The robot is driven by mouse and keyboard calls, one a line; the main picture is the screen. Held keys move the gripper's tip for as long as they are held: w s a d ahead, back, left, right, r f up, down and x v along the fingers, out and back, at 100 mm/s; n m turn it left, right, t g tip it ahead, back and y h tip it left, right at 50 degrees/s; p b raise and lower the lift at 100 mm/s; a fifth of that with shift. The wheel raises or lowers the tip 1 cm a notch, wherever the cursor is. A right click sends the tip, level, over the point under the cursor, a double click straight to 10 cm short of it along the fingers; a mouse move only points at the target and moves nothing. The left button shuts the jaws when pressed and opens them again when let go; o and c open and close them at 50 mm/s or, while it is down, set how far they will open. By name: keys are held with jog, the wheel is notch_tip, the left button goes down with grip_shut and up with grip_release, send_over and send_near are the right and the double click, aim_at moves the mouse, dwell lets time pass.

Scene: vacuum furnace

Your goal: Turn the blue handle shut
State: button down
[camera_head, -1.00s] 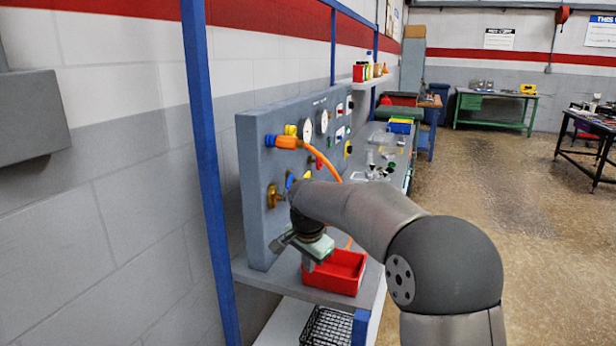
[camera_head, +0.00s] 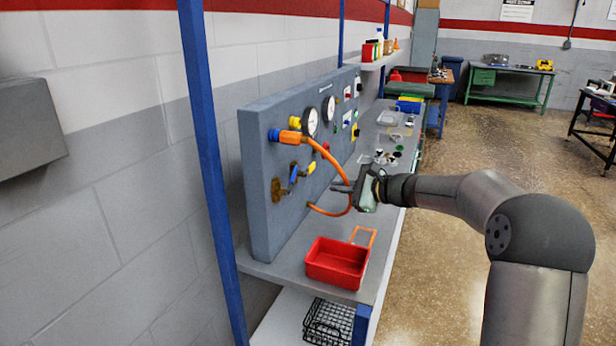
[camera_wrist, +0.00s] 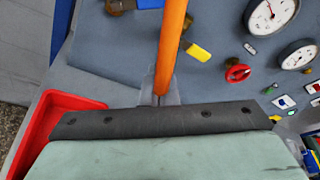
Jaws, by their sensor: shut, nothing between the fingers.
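The blue handle (camera_head: 293,174) sits on a brass valve on the front of the grey panel (camera_head: 262,215), and looks roughly upright there. In the wrist view only a bit of the blue handle (camera_wrist: 150,4) shows at the top edge, beside brass. My gripper (camera_head: 336,188) is shut and empty, to the right of the blue handle and apart from it. An orange hose (camera_head: 342,168) runs close by the fingers. In the wrist view the hose (camera_wrist: 172,40) overlaps my fingertips (camera_wrist: 161,88); I cannot tell whether they touch.
A yellow handle (camera_head: 310,168) sits right of the blue one. Gauges (camera_head: 310,121) and a red knob (camera_wrist: 238,72) are on the panel. A red bin (camera_head: 337,262) stands on the shelf below, with a black wire basket (camera_head: 327,322) underneath.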

aim_at(292, 182)
jog(key=w+a+p, duration=0.2)
jog(key=a+p, duration=0.1)
jog(key=a, duration=0.6)
jog(key=shift+w+r, duration=0.25)
jog(key=shift+a+f+b, duration=0.1)
jog(key=shift+b, duration=0.5)
jog(key=shift+r+n+b, duration=0.2)
jog(key=shift+n+b, duration=0.1)
jog(key=shift+b, duration=0.2)
